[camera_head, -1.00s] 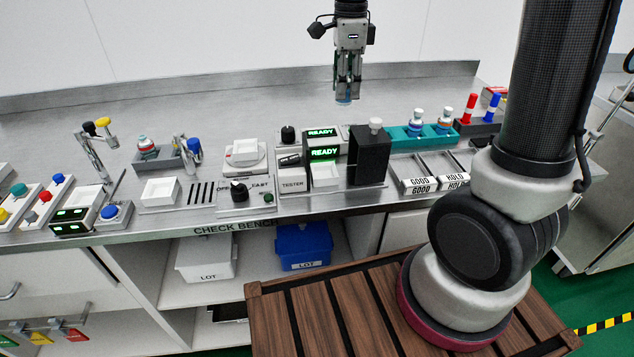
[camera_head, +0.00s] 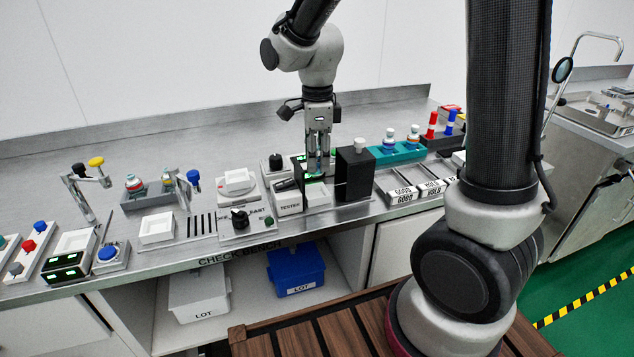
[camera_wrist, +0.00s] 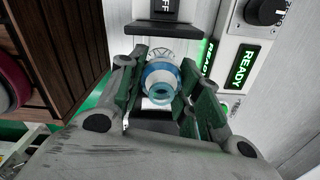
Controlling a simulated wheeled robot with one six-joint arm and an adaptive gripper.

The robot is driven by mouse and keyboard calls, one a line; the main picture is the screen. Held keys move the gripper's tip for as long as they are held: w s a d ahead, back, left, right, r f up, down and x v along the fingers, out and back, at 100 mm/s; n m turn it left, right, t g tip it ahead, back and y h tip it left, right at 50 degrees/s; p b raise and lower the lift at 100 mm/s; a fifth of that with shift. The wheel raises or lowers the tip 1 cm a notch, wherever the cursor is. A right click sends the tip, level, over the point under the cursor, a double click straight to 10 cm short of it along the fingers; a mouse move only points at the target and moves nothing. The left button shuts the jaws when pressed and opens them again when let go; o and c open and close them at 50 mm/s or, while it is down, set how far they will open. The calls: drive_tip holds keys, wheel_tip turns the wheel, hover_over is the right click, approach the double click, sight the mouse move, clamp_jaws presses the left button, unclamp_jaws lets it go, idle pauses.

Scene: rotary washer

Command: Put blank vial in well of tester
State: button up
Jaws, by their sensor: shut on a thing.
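My gripper (camera_head: 317,170) points down over the tester (camera_head: 288,204), in front of its green display and left of its black block (camera_head: 354,174). In the wrist view the gripper (camera_wrist: 160,90) is shut on a clear vial with a blue band (camera_wrist: 161,78), held between the green finger pads. The tester's white square well part (camera_head: 318,197) lies just below the fingertips. The vial's lower end is hard to make out, and I cannot tell whether it touches the well. Lit READY displays (camera_wrist: 242,66) show beside the gripper in the wrist view.
The black block stands close to the right of my fingers. A teal rack (camera_head: 400,152) with white-capped vials is further right, near GOOD and HOLD trays (camera_head: 418,190). A dial unit (camera_head: 240,218) sits left of the tester.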

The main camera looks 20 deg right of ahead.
drive_tip(key=shift+f, duration=3.45)
drive_tip(key=shift+f, duration=0.2)
drive_tip(key=o, duration=1)
